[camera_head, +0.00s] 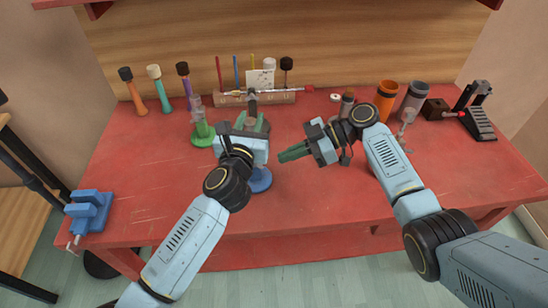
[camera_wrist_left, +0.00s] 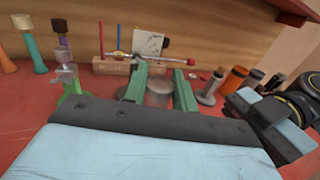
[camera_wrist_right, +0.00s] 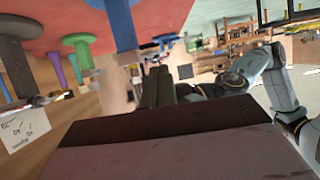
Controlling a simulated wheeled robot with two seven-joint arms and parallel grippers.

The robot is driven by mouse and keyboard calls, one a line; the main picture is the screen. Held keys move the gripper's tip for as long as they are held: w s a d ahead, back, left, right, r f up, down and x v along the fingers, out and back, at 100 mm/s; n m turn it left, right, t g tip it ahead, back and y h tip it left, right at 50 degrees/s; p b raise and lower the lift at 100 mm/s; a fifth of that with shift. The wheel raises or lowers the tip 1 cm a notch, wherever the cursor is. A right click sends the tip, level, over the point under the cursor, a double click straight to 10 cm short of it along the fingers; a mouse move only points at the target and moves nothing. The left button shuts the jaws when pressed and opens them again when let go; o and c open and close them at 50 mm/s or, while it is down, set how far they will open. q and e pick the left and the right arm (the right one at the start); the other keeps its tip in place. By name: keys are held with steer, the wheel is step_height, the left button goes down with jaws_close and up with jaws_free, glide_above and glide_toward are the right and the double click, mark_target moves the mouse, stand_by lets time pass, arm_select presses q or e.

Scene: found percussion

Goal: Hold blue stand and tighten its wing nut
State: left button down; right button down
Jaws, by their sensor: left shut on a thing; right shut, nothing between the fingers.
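The blue stand's round base (camera_head: 260,180) rests on the red table, partly hidden below my left gripper. Its blue post (camera_wrist_right: 122,28) shows upside down in the right wrist view. My left gripper (camera_head: 254,122) is shut on the blue stand's upper part; in the left wrist view a grey round piece (camera_wrist_left: 159,93) sits between its green fingers. My right gripper (camera_head: 282,157) is shut and empty, its fingertips pointing left, just right of the stand and apart from it in the head view. I cannot make out the wing nut clearly.
A green stand (camera_head: 203,137) stands left of my left gripper. A wooden rack (camera_head: 230,98) with sticks and several mallets line the back. Orange (camera_head: 385,100) and grey cans and a pedal (camera_head: 478,120) are at the right. A blue vise (camera_head: 88,212) is at the left edge. The front centre is clear.

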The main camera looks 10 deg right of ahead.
arm_select(q)
steer(key=c, duration=1.1)
jaws_free()
steer(key=shift+o, duration=0.2)
arm_select(e)
steer(key=d, duration=0.2)
steer(key=d+r, duration=0.1)
steer(key=d, duration=0.2)
steer(key=shift+w+d, duration=0.1)
arm_select(q)
steer(key=shift+s, duration=0.1)
